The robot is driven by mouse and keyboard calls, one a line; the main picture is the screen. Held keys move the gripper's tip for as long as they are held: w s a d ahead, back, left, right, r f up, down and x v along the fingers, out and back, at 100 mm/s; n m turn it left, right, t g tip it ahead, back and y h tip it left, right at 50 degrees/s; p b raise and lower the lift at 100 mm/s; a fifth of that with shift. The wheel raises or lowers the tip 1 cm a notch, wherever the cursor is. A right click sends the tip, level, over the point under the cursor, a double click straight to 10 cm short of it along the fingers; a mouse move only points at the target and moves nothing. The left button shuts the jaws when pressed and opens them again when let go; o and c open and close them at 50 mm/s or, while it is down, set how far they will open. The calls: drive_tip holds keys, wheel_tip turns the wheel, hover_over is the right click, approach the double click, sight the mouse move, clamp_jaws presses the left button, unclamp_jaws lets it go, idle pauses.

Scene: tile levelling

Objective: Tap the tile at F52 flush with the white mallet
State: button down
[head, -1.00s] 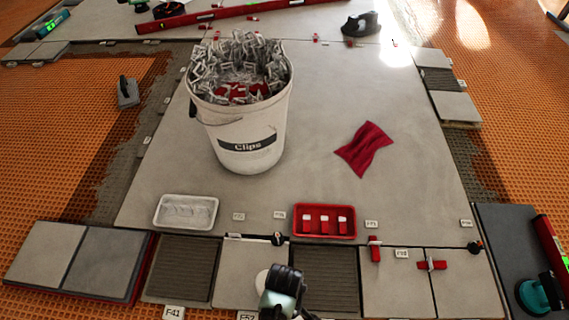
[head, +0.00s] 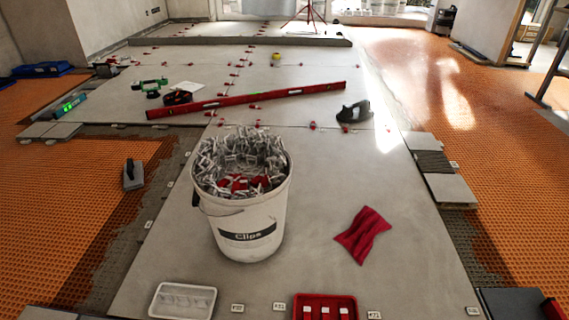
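The tile at F52, the white mallet and my gripper are all outside the head view now. The lower edge of the view cuts off just below a white tray (head: 182,316) and a red tray (head: 299,306) with white-and-red pieces in it. Small label cards, such as one beside the white tray (head: 237,308), lie on the large grey tile floor (head: 310,200). Whether my gripper is open or shut is hidden.
A white bucket labelled Clips (head: 248,222), full of clips, stands mid-floor. A red cloth (head: 363,234) lies to its right. A long red level (head: 290,96) lies behind it, with a dark tool (head: 354,112) to the right. Orange matting (head: 500,170) flanks the tiles.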

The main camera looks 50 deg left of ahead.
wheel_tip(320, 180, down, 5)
drive_tip(key=b, duration=0.3)
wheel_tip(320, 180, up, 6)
drive_tip(key=p, duration=0.6)
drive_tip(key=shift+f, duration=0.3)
